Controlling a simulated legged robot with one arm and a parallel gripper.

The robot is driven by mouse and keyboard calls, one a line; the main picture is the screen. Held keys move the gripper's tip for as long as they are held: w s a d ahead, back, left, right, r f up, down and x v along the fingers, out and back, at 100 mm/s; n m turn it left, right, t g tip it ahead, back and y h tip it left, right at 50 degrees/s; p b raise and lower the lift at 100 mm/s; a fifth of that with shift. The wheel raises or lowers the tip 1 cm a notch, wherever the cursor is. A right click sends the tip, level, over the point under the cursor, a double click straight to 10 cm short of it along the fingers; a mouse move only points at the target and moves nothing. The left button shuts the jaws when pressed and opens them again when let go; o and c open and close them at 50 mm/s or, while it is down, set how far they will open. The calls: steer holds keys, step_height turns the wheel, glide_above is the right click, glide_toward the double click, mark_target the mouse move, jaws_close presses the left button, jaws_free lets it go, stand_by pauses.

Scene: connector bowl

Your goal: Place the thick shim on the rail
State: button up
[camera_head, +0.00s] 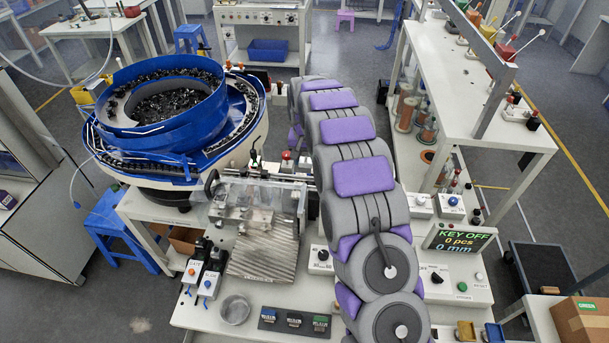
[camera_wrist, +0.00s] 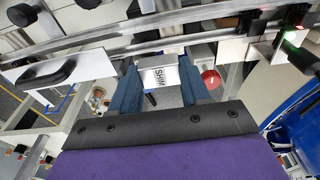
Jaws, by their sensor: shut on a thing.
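In the wrist view, my gripper (camera_wrist: 160,70) has its two blue fingers shut on a pale block, the shim (camera_wrist: 158,77), whose label reads SHIM sideways. Its thickness cannot be judged. The metal rail (camera_wrist: 120,50) crosses the upper part of that view, just beyond the fingertips. I cannot tell whether the shim touches it. In the head view, my arm covers the middle of the bench and hides the gripper and the held shim.
A blue bowl feeder (camera_head: 165,115) stands at the back left. A clear-covered metal fixture (camera_head: 250,200) is left of my arm. In front lie a round metal dish (camera_head: 234,310) and a dark tray (camera_head: 294,322) with small labelled pieces. The panel (camera_head: 460,238) at right reads KEY OFF.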

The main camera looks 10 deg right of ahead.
glide_above(305, 176)
steer(key=s, duration=0.2)
step_height(305, 176, down, 5)
steer(key=shift+a+f, duration=0.2)
steer(key=shift+f, duration=0.65)
steer(key=shift+a+f, duration=0.15)
steer(key=shift+f, duration=0.7)
steer(key=shift+r, duration=0.1)
steer(key=shift+d, duration=0.15)
steer(key=o, duration=1.1)
steer(key=shift+c, duration=0.2)
